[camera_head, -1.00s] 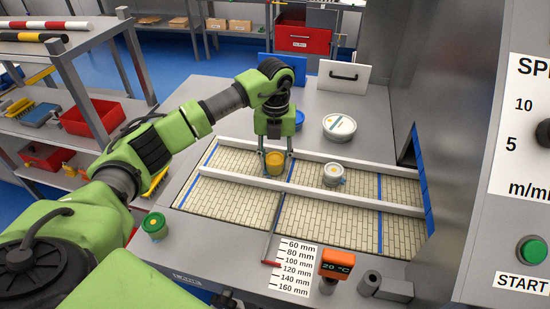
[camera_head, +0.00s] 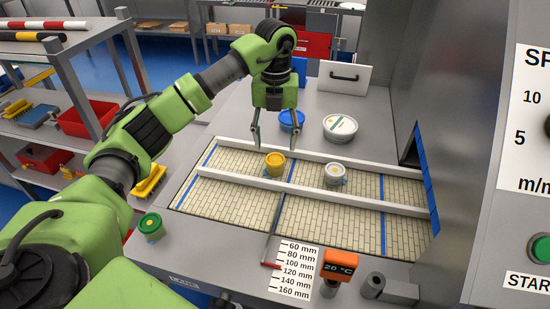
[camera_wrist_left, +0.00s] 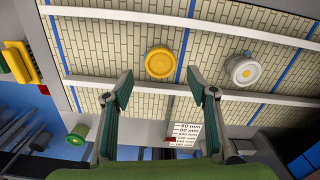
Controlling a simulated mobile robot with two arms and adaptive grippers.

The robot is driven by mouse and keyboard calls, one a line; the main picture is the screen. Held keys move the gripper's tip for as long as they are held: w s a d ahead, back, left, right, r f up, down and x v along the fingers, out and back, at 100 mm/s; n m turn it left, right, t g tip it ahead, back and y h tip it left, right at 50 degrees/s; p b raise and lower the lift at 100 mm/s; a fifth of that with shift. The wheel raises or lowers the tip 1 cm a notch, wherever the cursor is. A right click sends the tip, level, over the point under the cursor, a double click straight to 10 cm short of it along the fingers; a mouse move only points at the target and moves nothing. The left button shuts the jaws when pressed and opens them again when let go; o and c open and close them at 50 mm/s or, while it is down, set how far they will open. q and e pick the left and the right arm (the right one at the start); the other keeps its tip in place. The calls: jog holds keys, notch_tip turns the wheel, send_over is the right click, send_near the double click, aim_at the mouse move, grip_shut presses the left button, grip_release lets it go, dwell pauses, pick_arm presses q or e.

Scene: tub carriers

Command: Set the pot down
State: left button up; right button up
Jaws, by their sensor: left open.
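The yellow pot (camera_head: 275,163) stands upright on the tiled belt (camera_head: 235,200), between the two white rails and just left of a blue cross line. It also shows in the left wrist view (camera_wrist_left: 159,62). My left gripper (camera_head: 273,150) is open and empty, raised above the pot with its fingers apart. In the left wrist view the spread fingertips (camera_wrist_left: 165,88) show with the pot beyond them, touching neither. A white pot (camera_head: 334,174) stands on the same lane to the right. My right gripper is not in view.
A green-lidded pot (camera_head: 151,225) stands at the table's front left. A blue tub (camera_head: 291,121) and a white tub (camera_head: 340,128) stand behind the far rail (camera_head: 315,158). A scale card, an orange display (camera_head: 338,265) and the near rail (camera_head: 320,199) lie in front.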

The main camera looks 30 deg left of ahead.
aim_at(275, 158)
pick_arm(q)
notch_tip(275, 158, up, 5)
jog(key=shift+f, duration=0.1)
